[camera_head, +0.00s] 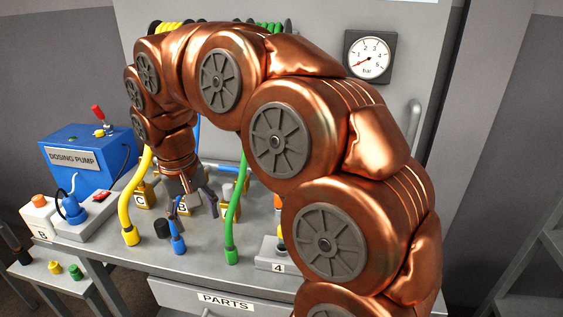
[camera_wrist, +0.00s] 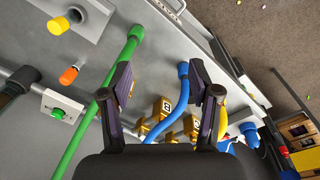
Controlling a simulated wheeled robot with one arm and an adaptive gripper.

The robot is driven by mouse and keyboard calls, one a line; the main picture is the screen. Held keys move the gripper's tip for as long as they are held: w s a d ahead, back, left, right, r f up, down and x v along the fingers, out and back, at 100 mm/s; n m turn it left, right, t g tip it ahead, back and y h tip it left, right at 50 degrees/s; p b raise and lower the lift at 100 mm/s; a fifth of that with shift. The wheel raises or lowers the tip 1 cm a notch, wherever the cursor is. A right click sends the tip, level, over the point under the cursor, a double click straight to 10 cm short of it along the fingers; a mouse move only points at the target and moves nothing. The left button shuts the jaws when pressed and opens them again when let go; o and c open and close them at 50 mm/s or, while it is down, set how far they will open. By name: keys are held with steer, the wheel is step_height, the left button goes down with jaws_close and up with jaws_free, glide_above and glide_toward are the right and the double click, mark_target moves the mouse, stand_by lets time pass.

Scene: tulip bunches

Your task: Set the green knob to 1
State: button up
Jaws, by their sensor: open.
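A small green knob (camera_wrist: 58,113) sits on a pale box (camera_wrist: 66,103) at the left of the wrist view. Its setting is too small to read. I cannot make the knob out in the head view, where my arm covers part of the bench. My gripper (camera_head: 192,207) points down over the bench near the brass blocks. In the wrist view my gripper (camera_wrist: 161,80) has its two fingers apart with nothing held between them. A blue hose shows between the fingers, and the green knob is well to their left, apart from them.
A green hose (camera_head: 235,205), a yellow hose (camera_head: 127,215) and a blue hose (camera_head: 177,235) stand up from the bench. Brass blocks (camera_head: 145,195) stand behind them. A dosing pump (camera_head: 85,155) is at left. A wall gauge (camera_head: 370,56) hangs at upper right.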

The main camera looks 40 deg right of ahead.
steer(key=w+d+f+m+h+b, duration=0.25)
steer(key=w+d+m+b, duration=0.25)
steer(key=w+d+m, duration=0.9)
steer(key=d+f+m+p, duration=0.1)
steer(key=d, duration=0.7)
steer(key=w+d+f+p, duration=0.1)
steer(key=d, duration=0.7)
steer(key=w+d+f+m+h, duration=0.1)
steer(key=d, duration=0.7)
steer(key=shift+w+d+m+g+p, duration=0.1)
steer(key=shift+d+m+g+p, duration=0.2)
steer(key=shift+p, duration=0.1)
steer(key=shift+a+x, duration=0.25)
steer(key=shift+x, duration=2.3)
steer(key=shift+w, duration=0.1)
steer(key=shift+c, duration=0.3)
